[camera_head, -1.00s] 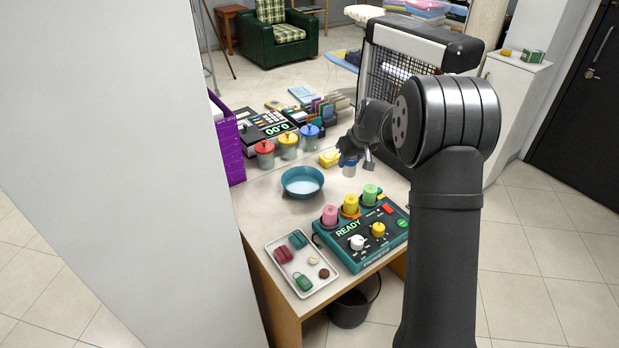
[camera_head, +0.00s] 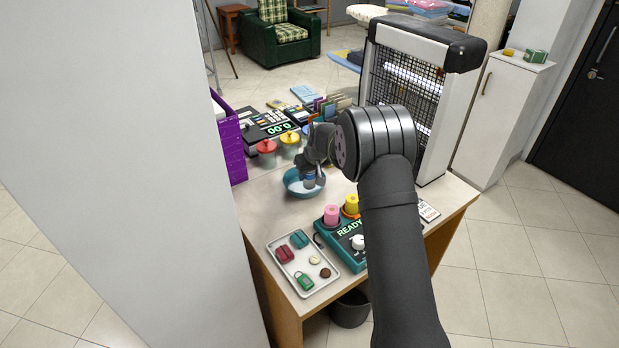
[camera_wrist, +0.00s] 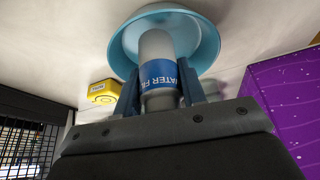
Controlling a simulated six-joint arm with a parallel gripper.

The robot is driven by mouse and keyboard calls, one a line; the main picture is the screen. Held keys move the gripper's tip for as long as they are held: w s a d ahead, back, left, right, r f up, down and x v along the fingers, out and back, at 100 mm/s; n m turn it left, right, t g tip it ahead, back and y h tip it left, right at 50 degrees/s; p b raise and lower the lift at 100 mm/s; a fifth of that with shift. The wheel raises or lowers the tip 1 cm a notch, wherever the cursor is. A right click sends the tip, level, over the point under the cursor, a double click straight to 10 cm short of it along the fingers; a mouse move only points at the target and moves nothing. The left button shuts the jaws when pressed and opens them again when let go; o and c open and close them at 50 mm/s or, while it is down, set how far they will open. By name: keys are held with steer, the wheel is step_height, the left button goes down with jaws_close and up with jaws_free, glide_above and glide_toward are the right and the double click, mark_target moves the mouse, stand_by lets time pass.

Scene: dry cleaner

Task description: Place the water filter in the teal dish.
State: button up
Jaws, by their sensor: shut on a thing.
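The water filter (camera_wrist: 157,72), a white cylinder with a blue label, is between the fingers of my gripper (camera_wrist: 158,95) in the wrist view. My gripper is shut on it. The teal dish (camera_wrist: 208,40) lies behind the filter's far end in that view. In the head view the teal dish (camera_head: 291,184) stands on the desk, and my gripper (camera_head: 311,180) is over its right side. The filter is mostly hidden there by the gripper. I cannot tell whether the filter touches the dish.
A yellow block (camera_wrist: 104,91) lies beside the dish. Jars with a red lid (camera_head: 266,147) and a yellow lid (camera_head: 290,142) stand behind it. A teal control panel (camera_head: 340,243) and a white tray (camera_head: 283,262) are in front. A purple box (camera_head: 229,143) stands at the left.

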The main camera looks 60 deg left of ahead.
steer(key=shift+f, duration=0.95)
steer(key=shift+f, duration=0.2)
steer(key=o, duration=1)
steer(key=shift+o, duration=0.2)
steer(key=v, duration=1.2)
steer(key=shift+r, duration=0.25)
